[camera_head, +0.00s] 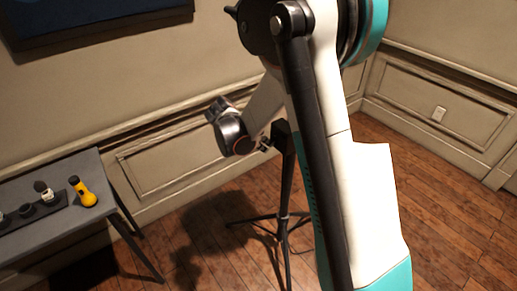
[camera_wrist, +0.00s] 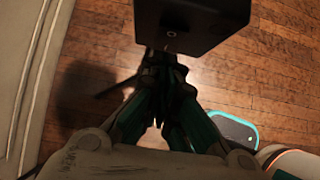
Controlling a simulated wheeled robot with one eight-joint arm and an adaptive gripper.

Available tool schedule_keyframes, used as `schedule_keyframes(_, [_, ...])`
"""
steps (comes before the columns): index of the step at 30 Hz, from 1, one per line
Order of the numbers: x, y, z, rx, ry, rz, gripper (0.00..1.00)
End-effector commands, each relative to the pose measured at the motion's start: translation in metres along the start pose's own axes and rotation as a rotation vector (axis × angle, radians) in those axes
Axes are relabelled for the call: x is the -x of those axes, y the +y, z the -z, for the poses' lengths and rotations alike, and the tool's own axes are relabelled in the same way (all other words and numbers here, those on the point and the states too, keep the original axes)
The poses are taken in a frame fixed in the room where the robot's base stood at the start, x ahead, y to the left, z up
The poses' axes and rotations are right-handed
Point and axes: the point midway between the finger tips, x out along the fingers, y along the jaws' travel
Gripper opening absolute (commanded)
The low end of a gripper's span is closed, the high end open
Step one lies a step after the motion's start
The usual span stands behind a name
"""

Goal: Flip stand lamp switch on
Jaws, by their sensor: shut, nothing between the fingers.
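The stand lamp shows in the head view as a black pole on tripod legs (camera_head: 284,212), with a dark box (camera_head: 281,130) on the pole; its top is hidden behind my arm. In the wrist view a dark box (camera_wrist: 205,22) fills the top middle, with a small round light-rimmed spot (camera_wrist: 171,34) on its near face, which may be the switch. My gripper (camera_wrist: 162,62) is shut and empty, its fingertips just below that face. I cannot tell whether they touch it. In the head view my gripper (camera_head: 265,146) is small and dark, just left of the box.
A grey table (camera_head: 65,236) stands at the left with a yellow flashlight (camera_head: 83,192) and a dark tray of small items on it. A panelled wall (camera_head: 170,165) runs behind the lamp. The wooden floor (camera_head: 445,225) at right is clear.

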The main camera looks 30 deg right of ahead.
Motion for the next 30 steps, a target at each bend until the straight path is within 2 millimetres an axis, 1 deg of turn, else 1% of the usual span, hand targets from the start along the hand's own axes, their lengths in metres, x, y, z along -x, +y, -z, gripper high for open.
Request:
schedule_keyframes(11, [-0.002, 0.0, -0.002, 0.0, 0.0, 0.0, 0.0])
schedule_keyframes(15, [-0.015, 0.0, -0.003, -0.001, 0.0, 0.001, 0.0])
schedule_keyframes(17, [-0.017, 0.0, -0.002, 0.0, 0.0, 0.001, 0.0])
schedule_keyframes(30, [-0.014, 0.0, -0.006, -0.001, -0.002, 0.001, 0.0])
